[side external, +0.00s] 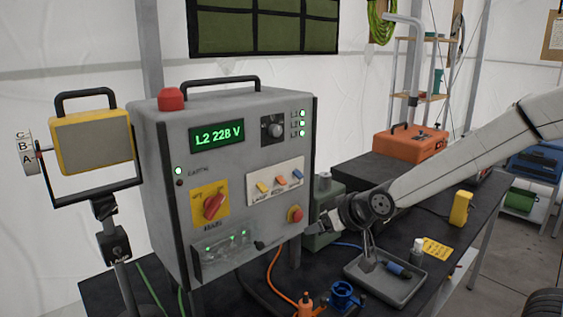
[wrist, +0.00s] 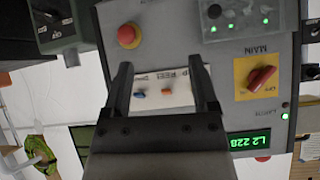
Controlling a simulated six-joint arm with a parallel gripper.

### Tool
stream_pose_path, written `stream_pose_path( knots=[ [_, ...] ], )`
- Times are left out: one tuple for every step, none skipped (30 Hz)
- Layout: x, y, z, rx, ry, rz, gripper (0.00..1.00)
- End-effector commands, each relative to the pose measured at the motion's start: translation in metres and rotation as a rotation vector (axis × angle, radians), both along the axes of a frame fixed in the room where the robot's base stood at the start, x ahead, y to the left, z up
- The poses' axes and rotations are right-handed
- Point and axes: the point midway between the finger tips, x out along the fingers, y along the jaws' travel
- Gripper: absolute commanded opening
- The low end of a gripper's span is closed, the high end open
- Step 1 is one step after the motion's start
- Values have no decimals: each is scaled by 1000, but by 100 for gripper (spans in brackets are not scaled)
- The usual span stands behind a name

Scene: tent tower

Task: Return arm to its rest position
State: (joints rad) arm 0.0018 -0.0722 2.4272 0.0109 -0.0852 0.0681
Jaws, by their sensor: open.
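My gripper (wrist: 161,75) is open in the wrist view, with nothing between its two dark fingers. The grey power box (side external: 232,130) appears upside down beyond them. Its white switch plate (side external: 276,181) carries yellow, orange and blue switches; in the wrist view the plate (wrist: 153,104) lies between the fingers, partly hidden by the gripper. I cannot tell the distance to the box. In the side view my gripper (side external: 326,222) is small and dark, near the box's lower right edge. The green display (side external: 219,135) reads L2 228 V. A red rotary switch (side external: 213,205) sits below it.
A grey tray (side external: 408,290) with a blue item stands on the black table below my wrist. A yellow block (side external: 461,208), an orange case (side external: 408,143) and a small bottle (side external: 417,251) are also there. A yellow lamp (side external: 92,145) stands left of the box. Cables trail across the table.

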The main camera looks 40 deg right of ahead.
Motion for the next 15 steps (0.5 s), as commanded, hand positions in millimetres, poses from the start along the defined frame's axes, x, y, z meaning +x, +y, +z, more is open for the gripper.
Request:
stream_pose_path(
  knots=[
    [-15,0,-21,-8,93,9,76],
    [-24,0,-32,-12,147,14,76],
    [-37,1,-46,-18,218,22,76],
    [-46,1,-55,-21,270,27,76],
    [-55,1,-64,-25,319,32,76],
    [-68,1,-74,-29,380,39,76],
    [-76,1,-80,-31,422,44,76],
    [-84,1,-86,-33,460,49,76],
    [-94,1,-92,-35,506,54,76],
    [-100,1,-96,-37,537,58,76],
    [-106,1,-100,-38,562,61,76],
    [-112,1,-103,-39,590,65,76],
    [-115,1,-105,-40,607,67,76],
    [-118,1,-107,-40,621,68,76],
    [-121,1,-108,-41,633,70,76]
  ],
)
